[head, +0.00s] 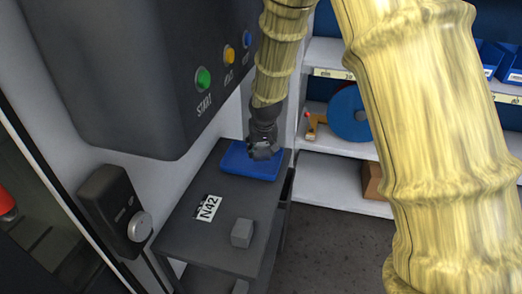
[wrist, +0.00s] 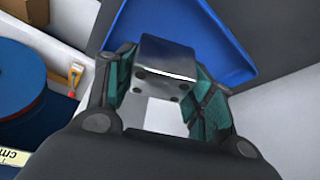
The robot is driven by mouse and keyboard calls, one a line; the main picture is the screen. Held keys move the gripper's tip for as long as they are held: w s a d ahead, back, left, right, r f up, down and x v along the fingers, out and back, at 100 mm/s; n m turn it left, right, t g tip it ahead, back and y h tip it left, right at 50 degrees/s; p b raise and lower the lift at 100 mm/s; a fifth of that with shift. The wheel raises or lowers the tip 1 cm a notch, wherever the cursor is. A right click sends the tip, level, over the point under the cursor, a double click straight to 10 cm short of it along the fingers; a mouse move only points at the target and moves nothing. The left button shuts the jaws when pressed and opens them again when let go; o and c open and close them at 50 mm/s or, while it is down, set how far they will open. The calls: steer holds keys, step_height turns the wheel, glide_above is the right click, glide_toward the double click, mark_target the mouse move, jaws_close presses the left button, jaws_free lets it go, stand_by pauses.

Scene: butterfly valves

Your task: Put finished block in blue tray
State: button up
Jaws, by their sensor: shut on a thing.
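My gripper (wrist: 165,95) is shut on a metal block with several small holes (wrist: 165,65), seen between its green finger pads in the wrist view. The blue tray (wrist: 225,45) lies behind the block in that view. In the head view my gripper (head: 262,150) is over the blue tray (head: 240,165), which sits at the far end of a dark grey table (head: 190,235). The block is hard to make out there. Whether it touches the tray cannot be told.
A plain grey block (head: 242,232) and an N42 label (head: 208,208) are on the near part of the table. A dark machine panel with buttons (head: 203,79) overhangs at left. White shelves (head: 335,178) with a blue disc (head: 348,112) stand behind at right.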

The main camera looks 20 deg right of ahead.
mark_target(261, 153)
steer(key=shift+w+d, duration=0.2)
steer(key=shift+w, duration=0.25)
steer(key=shift+w+f, duration=0.4)
steer(key=shift+w, duration=0.15)
steer(key=shift+s+f+p, duration=0.15)
steer(key=shift+f+p, duration=0.15)
steer(key=shift+p, duration=0.05)
steer(key=shift+f+p, duration=0.35)
steer(key=shift+f, duration=0.95)
steer(key=shift+r, duration=0.1)
